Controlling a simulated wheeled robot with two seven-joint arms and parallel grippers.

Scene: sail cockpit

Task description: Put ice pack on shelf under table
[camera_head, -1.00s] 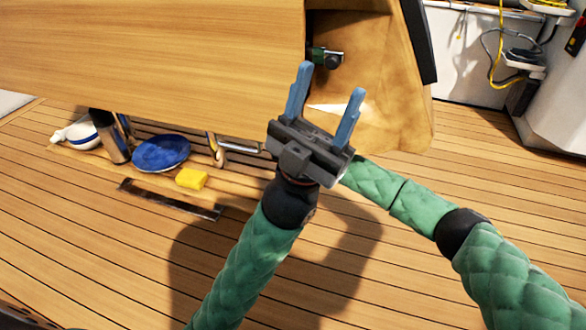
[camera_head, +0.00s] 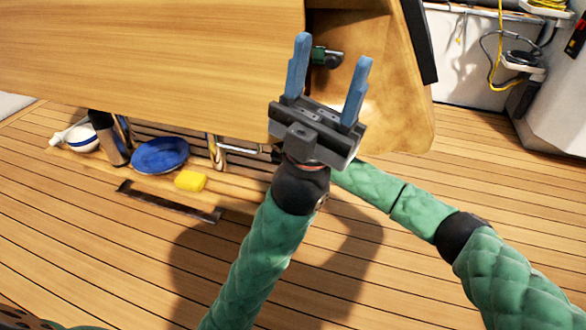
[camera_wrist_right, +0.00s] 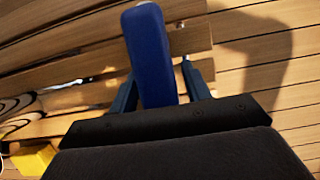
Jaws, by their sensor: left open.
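A dark blue ice pack (camera_wrist_right: 150,55) stands between the two fingers of my right gripper (camera_wrist_right: 160,85) in the right wrist view, and the fingers appear closed on its sides. Wooden slats, which look like the shelf (camera_wrist_right: 195,38) under the table, lie just beyond it. In the head view the right gripper and the ice pack are hidden behind my left gripper and the table. My left gripper (camera_head: 328,78) is open and empty, its blue fingers pointing up in front of the wooden table (camera_head: 150,50) near its open end compartment.
A blue plate (camera_head: 160,156), a yellow sponge (camera_head: 191,181), a metal flask (camera_head: 108,138) and a white-and-blue bowl (camera_head: 82,138) sit low by the table's bottom edge. A dark strip (camera_head: 170,202) lies in front. The plank floor (camera_head: 110,265) is clear in front.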

